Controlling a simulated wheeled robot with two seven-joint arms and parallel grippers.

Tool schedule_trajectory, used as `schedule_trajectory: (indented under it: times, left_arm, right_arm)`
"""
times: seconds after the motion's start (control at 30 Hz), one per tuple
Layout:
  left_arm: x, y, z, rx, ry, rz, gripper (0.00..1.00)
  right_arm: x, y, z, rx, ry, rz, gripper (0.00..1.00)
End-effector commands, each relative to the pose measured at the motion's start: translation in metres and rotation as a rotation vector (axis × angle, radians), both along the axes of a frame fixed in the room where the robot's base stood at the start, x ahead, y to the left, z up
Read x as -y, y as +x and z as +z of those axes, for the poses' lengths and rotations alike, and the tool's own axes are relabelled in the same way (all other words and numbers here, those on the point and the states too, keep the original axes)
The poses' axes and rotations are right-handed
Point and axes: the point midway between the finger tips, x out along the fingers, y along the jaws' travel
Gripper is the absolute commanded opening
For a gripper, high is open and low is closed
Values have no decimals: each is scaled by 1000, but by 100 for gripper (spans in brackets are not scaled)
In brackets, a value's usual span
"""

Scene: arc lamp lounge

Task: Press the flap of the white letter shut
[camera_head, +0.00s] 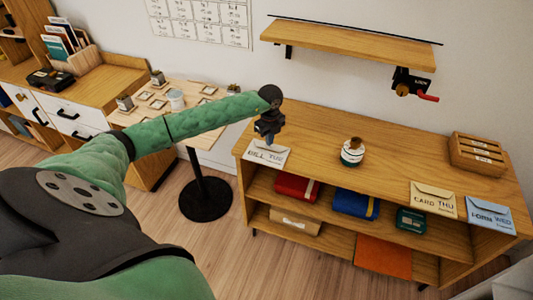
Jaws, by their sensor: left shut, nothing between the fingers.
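The white letter (266,155), with dark lettering that seems to read BILL TUE, lies near the front left edge of the wooden cabinet top (320,135). My left gripper (268,140) is shut and empty, pointing down over the letter's back part. Its tips look very close to the letter; I cannot tell whether they touch it. The gripper hides part of the flap, so I cannot tell whether the flap lies flat. My right gripper is not in view.
A white and green jar (352,153) stands right of the letter. A cream letter (433,200), a blue letter (489,213) and a wooden rack (477,153) are farther right. A wall shelf (350,42) hangs above. The cabinet top between jar and cream letter is clear.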

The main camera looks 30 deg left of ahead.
Motion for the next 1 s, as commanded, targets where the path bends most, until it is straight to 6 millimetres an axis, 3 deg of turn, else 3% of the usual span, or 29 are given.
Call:
schedule_trajectory:
  times: [1.0]
  left_arm:
    - [0, 0, -13, 0, 0, 0, 0]
  right_arm:
    - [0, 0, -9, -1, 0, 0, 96]
